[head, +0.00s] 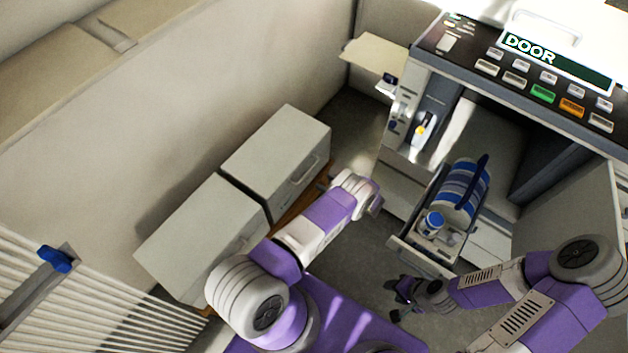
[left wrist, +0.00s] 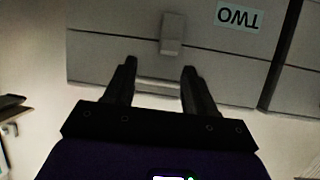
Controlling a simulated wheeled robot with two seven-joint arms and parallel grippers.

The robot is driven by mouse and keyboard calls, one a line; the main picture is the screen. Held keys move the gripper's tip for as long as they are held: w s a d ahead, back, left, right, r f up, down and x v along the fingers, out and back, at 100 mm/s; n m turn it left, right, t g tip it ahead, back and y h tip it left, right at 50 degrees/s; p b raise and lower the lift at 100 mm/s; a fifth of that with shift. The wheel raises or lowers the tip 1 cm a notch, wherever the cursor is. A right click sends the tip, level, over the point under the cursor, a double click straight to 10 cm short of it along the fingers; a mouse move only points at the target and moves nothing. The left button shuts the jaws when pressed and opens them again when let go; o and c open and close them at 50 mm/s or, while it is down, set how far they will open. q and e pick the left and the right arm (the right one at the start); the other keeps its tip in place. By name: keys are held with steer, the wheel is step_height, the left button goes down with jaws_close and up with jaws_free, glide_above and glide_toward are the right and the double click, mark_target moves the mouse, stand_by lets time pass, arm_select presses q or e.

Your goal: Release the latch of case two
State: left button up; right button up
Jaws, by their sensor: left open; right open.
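Case two (left wrist: 110,48) is a pale grey box whose label "TWO" (left wrist: 240,16) shows upside down in the left wrist view. Its latch (left wrist: 172,35) is a small pale tab on the front, just beyond my fingertips. A light bar, perhaps the handle (left wrist: 158,86), shows between the fingers. My left gripper (left wrist: 159,72) is open and empty, facing the case front; I cannot tell whether it touches. In the head view, case two looks to be the farther grey box (head: 270,150), and my left wrist hides most of that gripper. My right gripper (head: 402,298) is open and empty above the floor.
A second grey case (head: 190,235) stands beside it along the wall. A ribbed radiator (head: 90,300) is at lower left.

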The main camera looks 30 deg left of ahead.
mark_target(311, 180)
arm_select(q)
steer(key=a+f+n+g+b, duration=0.1)
steer(key=a+f, duration=0.2)
steer(key=a, duration=0.2)
steer(key=shift+a, duration=0.4)
steer(key=shift+s, duration=0.1)
